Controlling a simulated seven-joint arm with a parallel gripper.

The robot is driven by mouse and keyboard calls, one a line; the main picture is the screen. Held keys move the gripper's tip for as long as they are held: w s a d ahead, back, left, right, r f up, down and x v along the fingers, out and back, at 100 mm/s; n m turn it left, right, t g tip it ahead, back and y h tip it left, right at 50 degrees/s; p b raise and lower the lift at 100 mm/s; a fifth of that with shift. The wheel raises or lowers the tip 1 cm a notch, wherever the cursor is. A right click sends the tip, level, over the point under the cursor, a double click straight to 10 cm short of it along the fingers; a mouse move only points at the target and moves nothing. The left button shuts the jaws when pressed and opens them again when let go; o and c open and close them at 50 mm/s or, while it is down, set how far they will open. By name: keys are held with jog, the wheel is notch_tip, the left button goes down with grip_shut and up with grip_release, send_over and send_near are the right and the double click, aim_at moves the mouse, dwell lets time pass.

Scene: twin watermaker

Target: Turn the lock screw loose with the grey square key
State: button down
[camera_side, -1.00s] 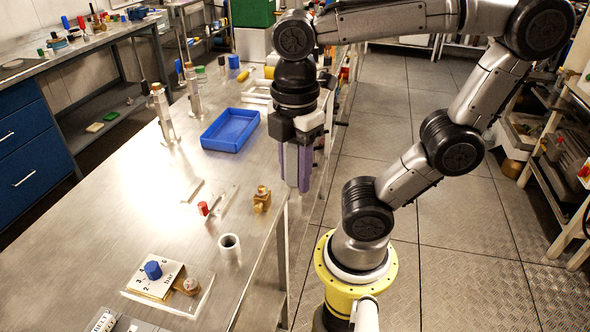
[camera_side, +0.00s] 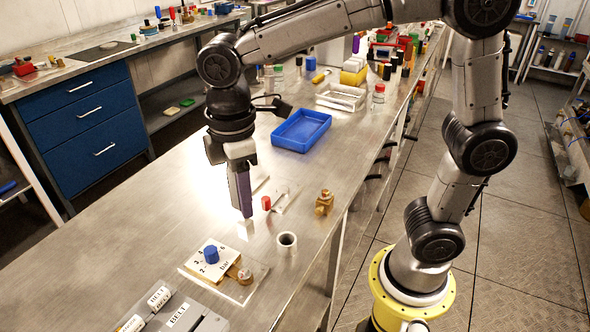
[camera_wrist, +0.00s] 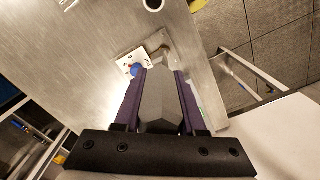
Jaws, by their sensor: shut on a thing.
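My gripper (camera_side: 243,208) points down over the bench, left of the red-ended tool (camera_side: 266,203). In the wrist view its purple fingers (camera_wrist: 160,78) are shut on a grey, angular block, which looks like the grey square key (camera_wrist: 158,105). The key cannot be made out in the side view.
A white ring or short tube (camera_side: 287,241) stands right of the gripper. A brass fitting (camera_side: 324,202) is near the bench's right edge. A blue tray (camera_side: 301,131) lies farther back. BELT-labelled parts (camera_side: 159,298) are at the front. The bench left of the gripper is clear.

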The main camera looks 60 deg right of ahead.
notch_tip(320, 180, down, 6)
jog(key=a, duration=0.2)
jog(key=shift+a+f+n, duration=0.2)
jog(key=shift+a+n, duration=0.05)
jog(key=shift+n, duration=0.15)
jog(key=shift+f, duration=1.1)
dwell(1.0)
